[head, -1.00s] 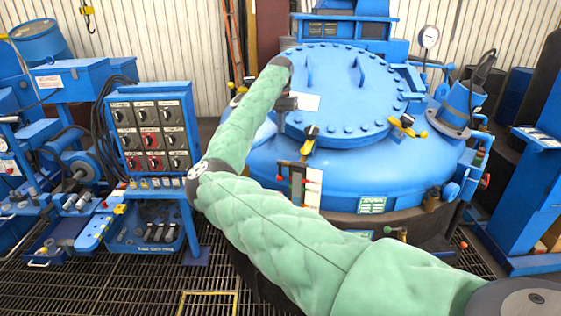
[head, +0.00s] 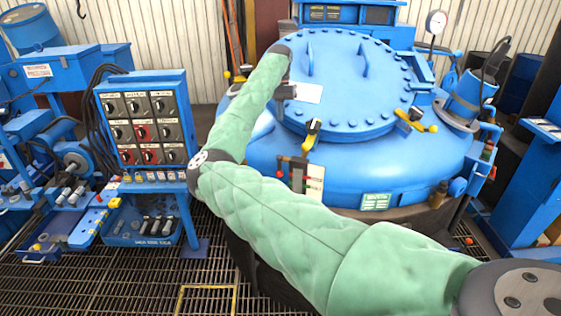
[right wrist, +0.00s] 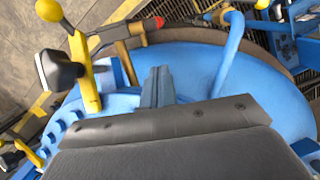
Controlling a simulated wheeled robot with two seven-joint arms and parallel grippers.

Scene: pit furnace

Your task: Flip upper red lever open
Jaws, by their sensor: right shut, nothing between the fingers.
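The big round blue furnace has a bolted lid (head: 340,85). A small rack with a red-knobbed lever (head: 280,174) stands at the front of the furnace in the head view. In the right wrist view, a red-tipped lever (right wrist: 158,22) lies on a bar beyond the fingers; I cannot tell whether it is the upper one. My right gripper (head: 286,92) hangs over the lid's left side, partly hidden by its wrist. In the right wrist view its fingers (right wrist: 156,86) are together and empty, apart from the red tip. My left gripper is not in view.
A yellow clamp handle (right wrist: 82,65) with a black knob stands left of the fingers in the right wrist view. A blue pipe (right wrist: 228,50) is at their right. A control panel (head: 150,120) stands left of the furnace. Grated floor (head: 110,285) lies in front.

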